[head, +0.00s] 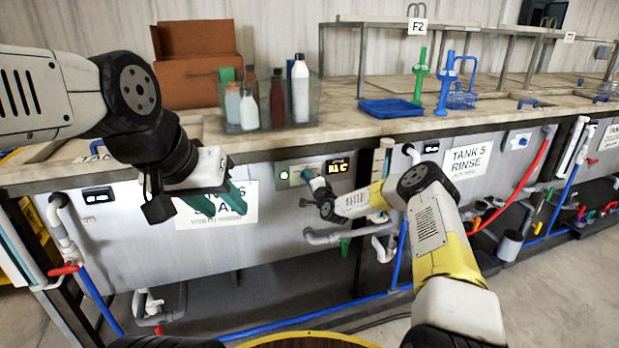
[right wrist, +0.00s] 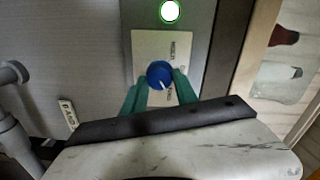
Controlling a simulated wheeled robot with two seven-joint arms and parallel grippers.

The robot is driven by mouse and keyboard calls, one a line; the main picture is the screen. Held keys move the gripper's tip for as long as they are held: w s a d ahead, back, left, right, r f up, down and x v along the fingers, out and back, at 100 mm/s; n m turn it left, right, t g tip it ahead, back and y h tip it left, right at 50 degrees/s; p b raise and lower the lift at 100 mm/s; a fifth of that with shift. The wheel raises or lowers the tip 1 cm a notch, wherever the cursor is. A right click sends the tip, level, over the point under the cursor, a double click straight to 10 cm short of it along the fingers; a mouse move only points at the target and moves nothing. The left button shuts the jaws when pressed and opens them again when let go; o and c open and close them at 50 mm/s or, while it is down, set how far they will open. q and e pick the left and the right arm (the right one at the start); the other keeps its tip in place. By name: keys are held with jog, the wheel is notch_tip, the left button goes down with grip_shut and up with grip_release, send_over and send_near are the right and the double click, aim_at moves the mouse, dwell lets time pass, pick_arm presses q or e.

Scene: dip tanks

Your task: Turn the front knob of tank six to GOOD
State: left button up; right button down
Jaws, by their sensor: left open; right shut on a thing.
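A blue round knob (right wrist: 158,72) with a white pointer mark sits on a pale plate (right wrist: 146,44) in the right wrist view. The pointer faces down and slightly right in that view; the plate's lettering is too small to read. My right gripper (right wrist: 159,80) has its green fingers shut on the knob, one on each side. In the head view, my right gripper (head: 308,179) is at the control panel (head: 283,173) and hides the knob. My left gripper (head: 215,200) is open and empty, in front of a white tank sign (head: 240,207) that it partly covers.
A lit round light (right wrist: 170,11) is beside the plate. A display (head: 338,166) is on the panel. The TANK 5 RINSE sign (head: 466,162) is to the right. A clear bin (head: 270,125) with bottles stands on the counter above. Grey pipes (head: 335,237) run below the panel.

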jog(key=shift+f, duration=0.1)
dwell(0.4)
jog(key=c, duration=0.9)
grip_release()
jog(key=shift+c, duration=0.2)
jog(key=v, duration=0.8)
